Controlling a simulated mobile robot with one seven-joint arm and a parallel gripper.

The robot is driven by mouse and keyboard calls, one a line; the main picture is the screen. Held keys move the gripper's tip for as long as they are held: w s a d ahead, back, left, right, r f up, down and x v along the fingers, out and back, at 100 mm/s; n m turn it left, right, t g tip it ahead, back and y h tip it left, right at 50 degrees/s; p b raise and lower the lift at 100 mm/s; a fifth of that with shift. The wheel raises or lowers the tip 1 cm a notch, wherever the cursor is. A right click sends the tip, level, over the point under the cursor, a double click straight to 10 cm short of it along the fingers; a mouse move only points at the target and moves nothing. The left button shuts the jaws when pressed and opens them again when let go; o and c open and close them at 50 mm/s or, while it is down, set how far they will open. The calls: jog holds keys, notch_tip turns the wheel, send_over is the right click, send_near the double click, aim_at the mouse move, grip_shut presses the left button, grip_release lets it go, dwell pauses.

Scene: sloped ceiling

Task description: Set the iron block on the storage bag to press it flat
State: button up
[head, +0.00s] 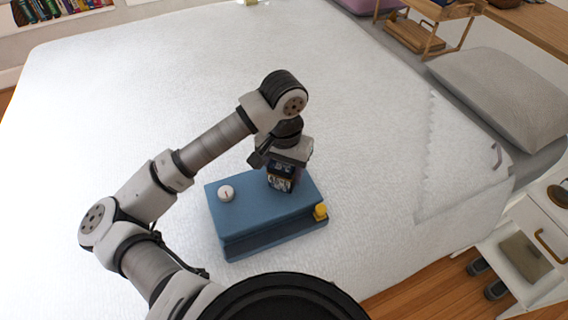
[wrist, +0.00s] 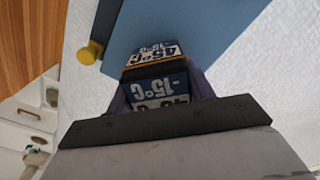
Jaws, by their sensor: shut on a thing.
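The blue storage bag (head: 265,213) is a thick, box-like form lying on the bed. It has a white round cap (head: 226,193) on top and a yellow knob (head: 320,212) at its right corner. In the wrist view the bag (wrist: 190,30) fills the upper middle, with the yellow knob (wrist: 90,52) at its left. My gripper (head: 284,168) is shut on a dark block with white printing (head: 281,182), apparently the iron block. The block (wrist: 158,88) shows between the fingers in the wrist view. It is over the bag's right part; I cannot tell whether they touch.
The white bed (head: 130,90) is wide and clear around the bag. A grey pillow (head: 500,95) lies at the right. A wooden rack (head: 430,30) and a white drawer unit (head: 535,235) stand beyond the bed's right side.

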jog(key=shift+f+b, duration=0.6)
jog(key=shift+b, duration=0.35)
dwell(0.5)
jog(key=o, duration=1.6)
notch_tip(320, 180, up, 14)
jog(key=shift+r+b, duration=0.1)
jog(key=shift+b, duration=0.55)
